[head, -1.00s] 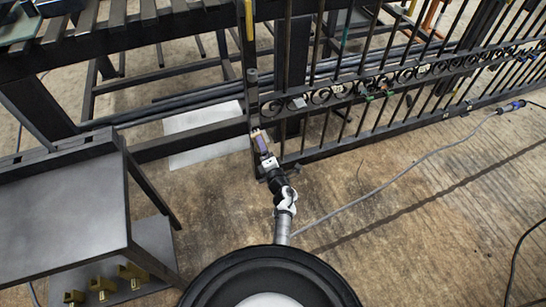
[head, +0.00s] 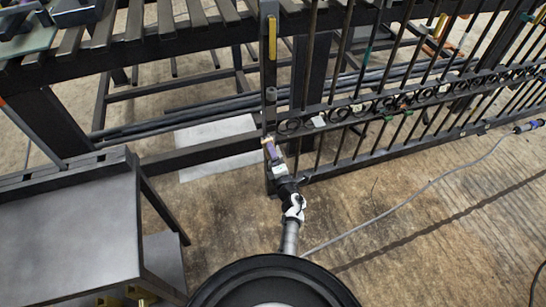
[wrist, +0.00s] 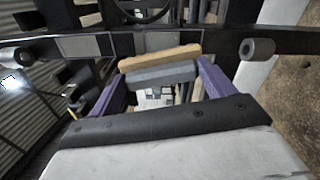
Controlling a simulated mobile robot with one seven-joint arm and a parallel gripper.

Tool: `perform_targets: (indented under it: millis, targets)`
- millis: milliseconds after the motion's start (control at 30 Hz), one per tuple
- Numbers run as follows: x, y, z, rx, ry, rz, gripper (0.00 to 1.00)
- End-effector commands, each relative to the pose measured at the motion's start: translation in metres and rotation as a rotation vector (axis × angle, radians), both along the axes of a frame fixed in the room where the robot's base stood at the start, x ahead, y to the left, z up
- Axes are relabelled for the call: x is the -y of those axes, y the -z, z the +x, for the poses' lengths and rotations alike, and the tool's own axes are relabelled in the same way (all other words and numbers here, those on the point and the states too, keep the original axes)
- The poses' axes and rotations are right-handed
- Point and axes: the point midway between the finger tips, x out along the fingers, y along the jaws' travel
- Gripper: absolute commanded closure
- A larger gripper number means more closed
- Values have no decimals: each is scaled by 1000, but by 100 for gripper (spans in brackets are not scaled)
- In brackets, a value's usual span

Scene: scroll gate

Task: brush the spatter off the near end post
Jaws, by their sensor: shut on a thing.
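The near end post (head: 269,70) of the gate stands upright in the head view, dark, with a yellow strip near its top and a small grey cylinder on it. In the wrist view the post (wrist: 205,44) runs across the picture, with paler grey patches left of centre; I cannot tell if these are spatter. My gripper (head: 272,152) is at the lower part of the post. Its purple fingers (wrist: 162,88) are shut on a brush (wrist: 160,58) with a tan strip and a grey strip. The brush is close to the post; contact is unclear.
The scrollwork gate (head: 400,105) extends right from the post. A grey-topped table (head: 70,225) stands at left, with yellow pieces (head: 135,293) below. A pale sheet (head: 215,130) lies behind the lower rail. A cable (head: 420,190) crosses the open floor at right.

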Motion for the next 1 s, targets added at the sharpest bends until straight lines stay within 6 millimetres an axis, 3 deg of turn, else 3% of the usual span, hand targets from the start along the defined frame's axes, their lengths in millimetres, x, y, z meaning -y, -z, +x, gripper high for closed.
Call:
perform_targets:
  millis: [1000]
  targets:
    - [-3, 0, 10, 1, 0, -1, 40]
